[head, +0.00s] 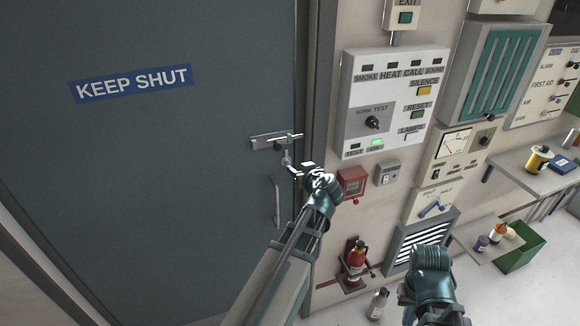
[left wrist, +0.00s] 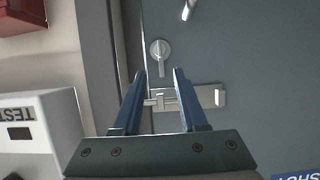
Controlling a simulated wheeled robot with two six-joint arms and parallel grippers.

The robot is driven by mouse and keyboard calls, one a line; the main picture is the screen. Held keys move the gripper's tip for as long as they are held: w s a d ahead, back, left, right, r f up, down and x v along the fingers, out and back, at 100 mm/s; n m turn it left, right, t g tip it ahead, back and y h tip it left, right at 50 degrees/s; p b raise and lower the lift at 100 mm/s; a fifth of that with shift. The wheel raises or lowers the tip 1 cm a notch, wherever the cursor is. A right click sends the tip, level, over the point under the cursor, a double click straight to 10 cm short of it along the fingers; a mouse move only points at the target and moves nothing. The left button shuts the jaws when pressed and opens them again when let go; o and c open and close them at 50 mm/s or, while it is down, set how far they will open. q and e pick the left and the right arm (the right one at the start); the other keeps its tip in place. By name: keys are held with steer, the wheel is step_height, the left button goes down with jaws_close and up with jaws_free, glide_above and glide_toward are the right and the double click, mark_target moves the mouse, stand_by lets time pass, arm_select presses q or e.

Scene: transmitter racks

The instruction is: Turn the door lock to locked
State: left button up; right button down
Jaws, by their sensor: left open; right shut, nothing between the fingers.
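The grey door (head: 150,190) carries a round silver lock with a small turn lever (head: 286,160) near its right edge, below a silver slide bolt (head: 268,142). In the left wrist view, where the scene is upside down, the lock (left wrist: 160,50) shows clearly. Its lever lies in line with the door edge, pointing toward the bolt (left wrist: 212,97). My left gripper (head: 300,170) is open close to the lock. In the left wrist view its fingertips (left wrist: 160,72) lie either side of the lever's end; contact cannot be told. My right gripper (head: 432,258) is shut and empty, away from the door.
A door pull handle (head: 276,202) is below the lock. Right of the door frame are a red call box (head: 352,182), a small grey switch box (head: 388,173) and an alarm panel (head: 393,100).

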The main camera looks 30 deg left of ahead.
mark_target(289, 163)
arm_select(q)
steer(key=b+x, duration=0.2)
steer(key=x, duration=0.7)
steer(key=shift+b, duration=0.35)
steer(key=shift+s, duration=0.1)
jaws_close()
